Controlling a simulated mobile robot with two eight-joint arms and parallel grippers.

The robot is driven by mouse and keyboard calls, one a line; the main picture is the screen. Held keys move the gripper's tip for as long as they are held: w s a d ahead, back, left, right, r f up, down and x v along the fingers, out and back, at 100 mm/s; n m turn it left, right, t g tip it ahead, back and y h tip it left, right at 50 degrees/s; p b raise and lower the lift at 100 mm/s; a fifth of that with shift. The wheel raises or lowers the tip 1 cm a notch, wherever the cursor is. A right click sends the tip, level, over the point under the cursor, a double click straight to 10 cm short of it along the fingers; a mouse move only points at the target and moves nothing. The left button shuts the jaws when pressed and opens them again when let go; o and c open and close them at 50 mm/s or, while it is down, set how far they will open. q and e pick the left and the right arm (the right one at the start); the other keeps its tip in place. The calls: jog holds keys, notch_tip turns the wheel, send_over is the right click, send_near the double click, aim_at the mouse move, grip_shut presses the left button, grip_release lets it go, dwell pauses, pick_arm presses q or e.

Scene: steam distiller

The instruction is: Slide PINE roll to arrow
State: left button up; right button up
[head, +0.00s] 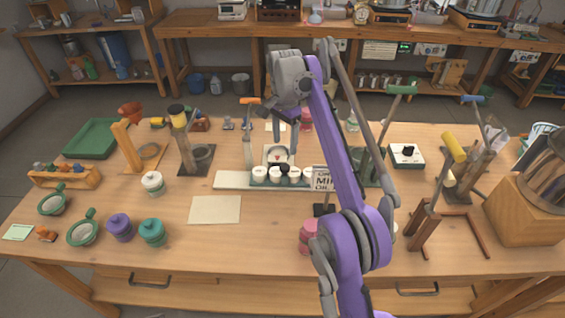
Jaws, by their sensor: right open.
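My right gripper (281,151) hangs fingers down from the purple arm, open, over a small white panel with a red mark (277,157); whether that mark is the arrow I cannot tell. Just in front of it, several white rolls or knobs (260,174) stand in a row on a pale strip (232,181), with a black piece (284,169) among them. Their lettering is too small to read, so I cannot tell which is the PINE roll. The fingers show nothing held. My left gripper is not in view.
A sign (322,179), partly hidden by my arm, stands at the row's right end. Lever stands (192,147) and a yellow-handled press (440,190) flank the middle. Jars (152,232) stand front left. A blank paper sheet (215,209) lies front left of the row.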

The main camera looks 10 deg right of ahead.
aim_at(285, 166)
notch_tip(285, 166, down, 8)
jog(key=b, duration=0.2)
jog(key=shift+b, duration=0.3)
jog(key=shift+f, duration=0.6)
grip_shut()
dwell(0.6)
